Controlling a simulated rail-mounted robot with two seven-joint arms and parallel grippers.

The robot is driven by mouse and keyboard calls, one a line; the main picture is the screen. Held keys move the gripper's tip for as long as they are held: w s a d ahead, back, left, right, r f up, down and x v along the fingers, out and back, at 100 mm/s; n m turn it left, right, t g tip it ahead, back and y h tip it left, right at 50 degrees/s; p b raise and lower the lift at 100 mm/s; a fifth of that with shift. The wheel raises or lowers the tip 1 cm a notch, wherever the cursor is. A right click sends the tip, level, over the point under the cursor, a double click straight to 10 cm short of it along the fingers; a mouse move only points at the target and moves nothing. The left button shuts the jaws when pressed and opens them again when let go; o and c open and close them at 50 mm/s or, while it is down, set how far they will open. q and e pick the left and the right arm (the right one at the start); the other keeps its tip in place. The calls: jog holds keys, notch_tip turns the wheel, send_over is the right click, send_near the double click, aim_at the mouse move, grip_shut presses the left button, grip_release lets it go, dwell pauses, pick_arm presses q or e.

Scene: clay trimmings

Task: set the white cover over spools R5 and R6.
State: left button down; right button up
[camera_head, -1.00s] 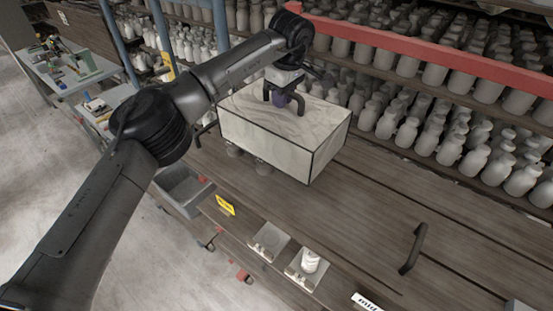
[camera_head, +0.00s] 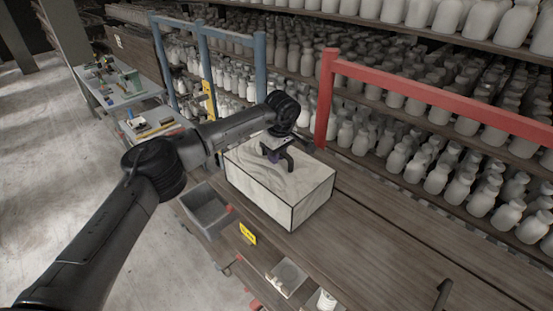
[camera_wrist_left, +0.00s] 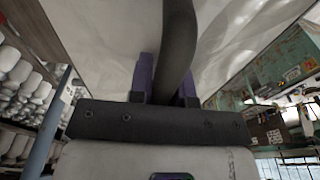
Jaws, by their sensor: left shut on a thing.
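The white cover (camera_head: 270,185) is a marbled box with dark edges and a dark handle on top. My left gripper (camera_head: 276,155) is shut on the handle, above the middle of the cover's top. In the left wrist view, the purple fingers (camera_wrist_left: 165,88) stand either side of the curved dark handle (camera_wrist_left: 178,45), with the pale cover (camera_wrist_left: 105,40) behind. The cover is upright and its lower edge looks at or very near the wooden bench top. No spools show under it; anything beneath is hidden. My right gripper is out of view.
A grey bin (camera_head: 207,212) and a yellow tag (camera_head: 248,234) are at the bench's front edge. A small pale pad (camera_head: 287,277) and a white spool (camera_head: 326,300) lie nearer. A red rail (camera_head: 440,98) and shelves of white bottles stand behind.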

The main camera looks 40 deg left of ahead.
pick_arm(q)
notch_tip(320, 180, down, 2)
jog(key=shift+p, duration=0.4)
jog(key=shift+f, duration=0.35)
jog(key=c, duration=1.1)
grip_release()
jog(key=shift+o, duration=0.2)
jog(key=shift+r, duration=0.1)
